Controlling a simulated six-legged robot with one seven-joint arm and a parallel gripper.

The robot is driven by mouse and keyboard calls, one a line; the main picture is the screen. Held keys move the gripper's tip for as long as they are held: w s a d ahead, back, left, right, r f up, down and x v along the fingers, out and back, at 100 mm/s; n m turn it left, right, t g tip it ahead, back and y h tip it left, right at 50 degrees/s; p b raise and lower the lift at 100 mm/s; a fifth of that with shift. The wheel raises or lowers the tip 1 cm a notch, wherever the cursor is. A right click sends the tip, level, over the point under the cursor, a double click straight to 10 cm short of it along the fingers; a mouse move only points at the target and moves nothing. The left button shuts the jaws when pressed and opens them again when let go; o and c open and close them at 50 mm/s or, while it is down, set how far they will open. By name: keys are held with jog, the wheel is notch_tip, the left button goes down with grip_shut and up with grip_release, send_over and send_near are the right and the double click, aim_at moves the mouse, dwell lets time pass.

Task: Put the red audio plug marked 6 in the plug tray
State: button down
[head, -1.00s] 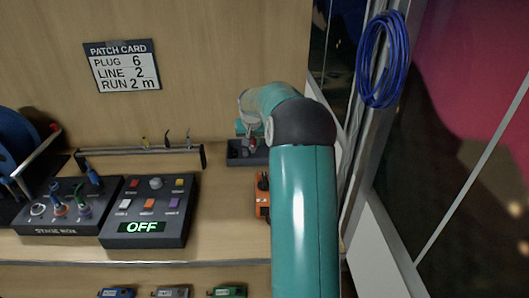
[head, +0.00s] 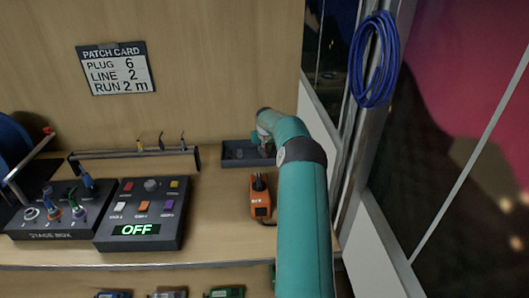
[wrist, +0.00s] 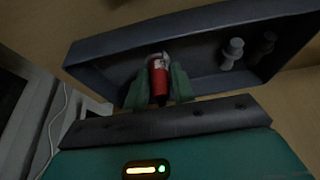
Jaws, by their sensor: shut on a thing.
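The plug tray (head: 232,162) is a shallow dark grey box at the back of the counter, partly hidden behind my arm. It spans the wrist view too (wrist: 108,52). My gripper (wrist: 159,74) has green fingers shut on a red plug (wrist: 159,82) with a pale end. The plug is at the tray's near side, within its outline; I cannot tell whether it touches the floor. No number on it is legible. In the head view my gripper (head: 264,145) is at the tray's right part, and the plug is hidden.
Two grey plugs (wrist: 231,54) are in the tray, to the right. An orange device (head: 260,203) stands in front of the tray. A switch box (head: 145,220) reading OFF and a stage box (head: 55,225) are left. A rack (head: 135,153) stands behind them. Blue cable (head: 374,60) hangs right.

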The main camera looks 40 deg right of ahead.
jog(key=shift+f, duration=0.65)
jog(key=shift+f, duration=0.15)
jog(key=c, duration=1.2)
grip_release()
jog(key=shift+o, duration=0.2)
jog(key=v, duration=1.2)
